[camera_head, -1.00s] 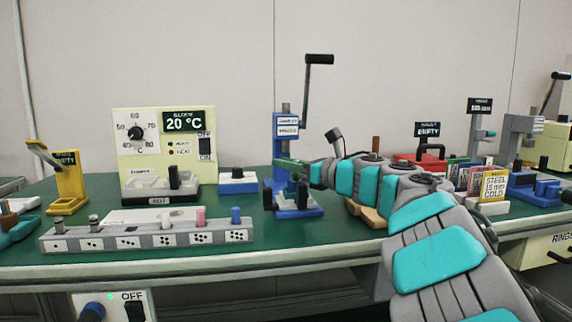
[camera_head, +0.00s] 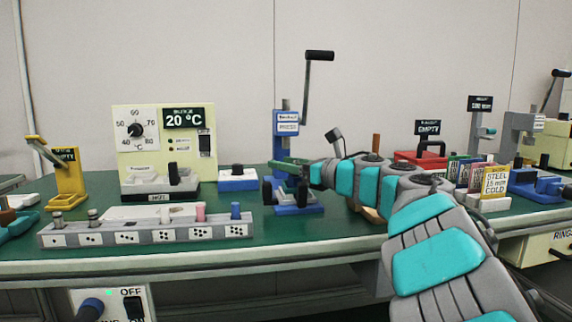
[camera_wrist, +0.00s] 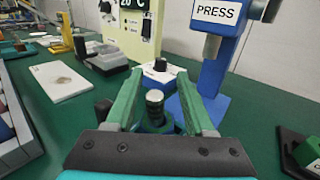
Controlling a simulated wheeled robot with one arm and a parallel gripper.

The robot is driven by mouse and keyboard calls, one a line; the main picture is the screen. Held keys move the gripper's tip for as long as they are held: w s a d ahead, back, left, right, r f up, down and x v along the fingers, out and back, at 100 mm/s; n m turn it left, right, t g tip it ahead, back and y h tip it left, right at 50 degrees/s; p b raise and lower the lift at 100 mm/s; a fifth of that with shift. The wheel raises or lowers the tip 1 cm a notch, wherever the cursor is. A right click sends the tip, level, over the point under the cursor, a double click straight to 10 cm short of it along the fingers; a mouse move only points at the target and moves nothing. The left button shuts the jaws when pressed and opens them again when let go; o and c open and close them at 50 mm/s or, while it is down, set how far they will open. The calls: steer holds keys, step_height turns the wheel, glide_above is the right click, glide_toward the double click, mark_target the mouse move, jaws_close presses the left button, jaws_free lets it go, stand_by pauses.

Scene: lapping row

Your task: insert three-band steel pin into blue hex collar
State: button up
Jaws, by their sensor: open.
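My gripper (camera_wrist: 160,108) is open, its two green fingers spread on either side of a steel pin (camera_wrist: 155,100). The pin stands upright with light and dark bands; I cannot count them for sure. Its lower end sits in or on a dark bluish piece (camera_wrist: 153,125), perhaps the blue hex collar, whose shape is mostly hidden. Neither finger clearly touches the pin. In the head view my gripper (camera_head: 286,185) is low at the blue press (camera_head: 287,124), over its base (camera_head: 295,210); the pin cannot be made out there.
A grey dotted rack (camera_head: 145,234) along the front holds steel, pink and blue pins. A cream heater (camera_head: 140,158) reading 20 °C and a blue-based box (camera_head: 238,185) stand behind. A white plate (camera_wrist: 62,80) lies at left. Sign cards (camera_head: 494,184) stand at right.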

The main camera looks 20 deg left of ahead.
steer(key=shift+s+d, duration=0.1)
steer(key=shift+d, duration=0.45)
glide_above(310, 199)
steer(key=shift+s+d, duration=0.3)
steer(key=shift+s, duration=0.05)
